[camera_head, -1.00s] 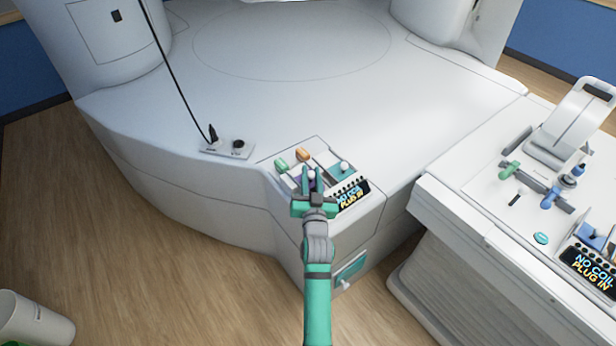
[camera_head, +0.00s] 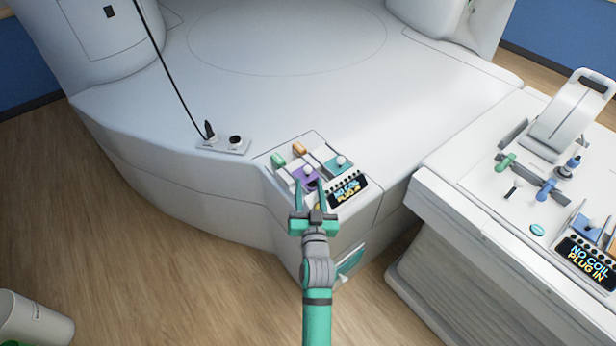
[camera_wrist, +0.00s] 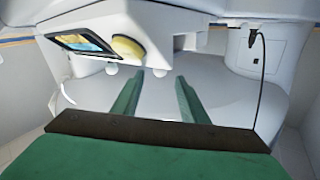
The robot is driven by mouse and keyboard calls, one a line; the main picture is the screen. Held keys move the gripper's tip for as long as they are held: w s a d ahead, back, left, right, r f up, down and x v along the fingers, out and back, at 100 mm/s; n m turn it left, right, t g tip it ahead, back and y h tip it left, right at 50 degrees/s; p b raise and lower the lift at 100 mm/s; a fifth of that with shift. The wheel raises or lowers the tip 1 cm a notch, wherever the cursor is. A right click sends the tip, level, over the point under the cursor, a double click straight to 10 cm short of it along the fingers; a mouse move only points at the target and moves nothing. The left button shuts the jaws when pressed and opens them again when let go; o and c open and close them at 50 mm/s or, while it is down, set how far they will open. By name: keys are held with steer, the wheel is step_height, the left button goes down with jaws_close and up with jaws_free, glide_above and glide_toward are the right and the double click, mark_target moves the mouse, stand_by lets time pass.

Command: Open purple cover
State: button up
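The purple cover (camera_head: 303,175) is a small flap with a white ball knob, set in the control panel (camera_head: 283,190) at the front corner of the white magnet base. A dark patch shows at its lower right edge; I cannot tell how far the cover is raised. My gripper (camera_head: 310,190) is just in front of the panel, its fingers apart and nothing seen between them. The fingers overlap the panel's near edge in the head view, and contact cannot be told. In the wrist view my gripper (camera_wrist: 159,85) is open and empty, and the purple cover cannot be made out.
A teal cover (camera_head: 337,166) with a white knob, a green handle (camera_head: 278,160) and an orange handle (camera_head: 299,148) crowd the purple cover. A lit display (camera_head: 347,190) lies right of the gripper. A patient table (camera_head: 470,215) stands at right; a bin (camera_head: 35,320) at lower left.

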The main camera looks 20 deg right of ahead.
steer(key=shift+v, duration=1.8)
